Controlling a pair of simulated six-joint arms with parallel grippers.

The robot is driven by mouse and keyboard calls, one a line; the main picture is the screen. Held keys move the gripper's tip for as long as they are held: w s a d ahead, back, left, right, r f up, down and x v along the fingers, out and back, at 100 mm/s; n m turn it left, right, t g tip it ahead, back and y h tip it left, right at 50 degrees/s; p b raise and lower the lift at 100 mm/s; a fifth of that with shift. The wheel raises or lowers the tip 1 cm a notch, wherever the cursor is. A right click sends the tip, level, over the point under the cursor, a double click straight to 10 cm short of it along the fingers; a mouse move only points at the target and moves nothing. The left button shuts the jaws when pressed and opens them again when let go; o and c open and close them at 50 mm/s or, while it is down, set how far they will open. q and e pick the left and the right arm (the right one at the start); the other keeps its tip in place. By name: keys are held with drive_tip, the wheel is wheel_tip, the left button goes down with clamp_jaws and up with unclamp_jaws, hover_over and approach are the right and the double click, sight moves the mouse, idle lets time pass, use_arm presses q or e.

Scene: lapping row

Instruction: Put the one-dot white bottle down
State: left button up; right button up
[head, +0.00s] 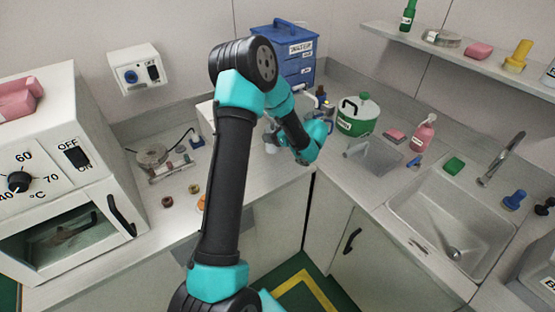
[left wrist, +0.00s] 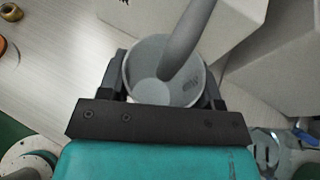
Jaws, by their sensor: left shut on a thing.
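My left gripper (head: 279,142) is over the back counter, left of the green pot. In the left wrist view the gripper (left wrist: 163,92) is shut around a round, grey-white, open-topped vessel (left wrist: 134,76), one finger on each side. A thick grey rod (left wrist: 185,45) crosses the vessel's mouth, and a small dark mark shows on the inner wall. In the head view the held vessel (head: 270,146) is small and partly hidden by the wrist. I cannot make out a single dot on it, nor whether its base touches the counter. My right gripper is in neither view.
A green pot (head: 357,117) and a grey tray (head: 377,160) stand right of the gripper. A blue drawer unit (head: 309,67) is behind. The sink (head: 402,207) is at the right, the white oven (head: 70,150) at the left. Counter in front of the gripper is fairly clear.

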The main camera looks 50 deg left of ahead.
use_arm(q)
drive_tip(key=shift+f, duration=0.1)
drive_tip(key=shift+f, duration=2.4)
drive_tip(key=shift+f, duration=0.2)
drive_tip(key=o, duration=1)
drive_tip(key=shift+r, duration=0.15)
drive_tip(key=shift+d+r, duration=0.15)
drive_tip(key=shift+d, duration=0.1)
drive_tip(key=v, duration=1.1)
drive_tip(key=shift+d, duration=0.3)
drive_tip(key=shift+w, duration=0.1)
